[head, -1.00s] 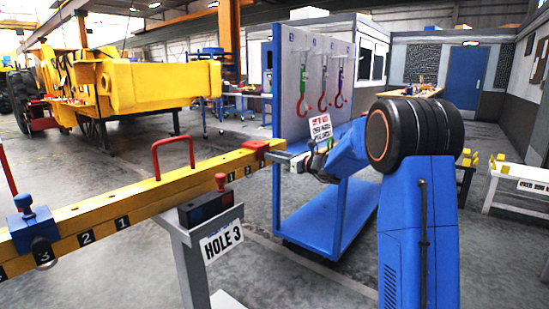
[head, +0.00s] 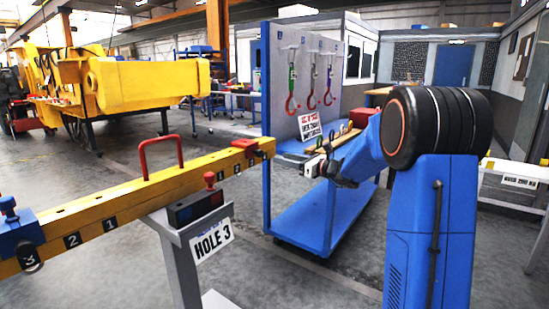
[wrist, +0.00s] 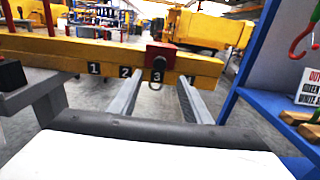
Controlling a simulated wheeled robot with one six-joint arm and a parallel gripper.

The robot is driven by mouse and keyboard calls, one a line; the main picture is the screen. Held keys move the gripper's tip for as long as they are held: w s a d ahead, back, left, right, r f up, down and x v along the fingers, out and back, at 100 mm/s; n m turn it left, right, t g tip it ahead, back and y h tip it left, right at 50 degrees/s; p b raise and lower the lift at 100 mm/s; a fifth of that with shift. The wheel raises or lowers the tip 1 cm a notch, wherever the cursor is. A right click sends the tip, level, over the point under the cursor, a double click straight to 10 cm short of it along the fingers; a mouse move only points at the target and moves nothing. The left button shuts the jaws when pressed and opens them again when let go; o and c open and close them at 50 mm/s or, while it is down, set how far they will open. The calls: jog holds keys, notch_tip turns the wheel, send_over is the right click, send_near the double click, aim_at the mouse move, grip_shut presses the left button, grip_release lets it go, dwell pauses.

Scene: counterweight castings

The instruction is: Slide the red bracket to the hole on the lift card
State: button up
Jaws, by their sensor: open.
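The red bracket (head: 262,149) sits on the yellow beam (head: 120,202) near its right end. In the wrist view the red bracket (wrist: 161,52) is above the number 3 plate, past 1 and 2, with a dark ring hanging from it. My gripper (head: 312,168) is right of the beam end, apart from the bracket. In the wrist view my gripper (wrist: 160,80) has its two fingers spread and empty, pointing at the bracket with a gap between them and it.
A blue bracket (head: 18,236) sits at the beam's left 3. A red handle (head: 160,157) arches over the beam. A blue cart (head: 310,215) with hanging hooks stands close behind my arm. Open floor lies in front of the cart.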

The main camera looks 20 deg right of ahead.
jog(key=v, duration=0.7)
jog(key=shift+d, duration=0.1)
jog(key=s+a+f+n+g+h, duration=0.1)
jog(key=s+a+f+n+g, duration=0.3)
jog(key=s+a+n, duration=0.6)
jog(key=s+a+f+n+g, duration=0.1)
jog(key=s+a+n+g, duration=0.35)
jog(key=s+a, duration=0.7)
jog(key=s+d+f+n+h, duration=0.3)
jog(key=s+n, duration=0.1)
jog(key=s, duration=0.4)
jog(key=s+d+f+n+g+h, duration=0.1)
jog(key=s+d+f+n+h, duration=0.2)
jog(key=s, duration=0.6)
jog(key=s+d+f+n+h, duration=0.3)
jog(key=s+d+n, duration=0.1)
jog(key=s+n, duration=0.3)
jog(key=shift+s+h, duration=0.3)
jog(key=shift+s, duration=0.45)
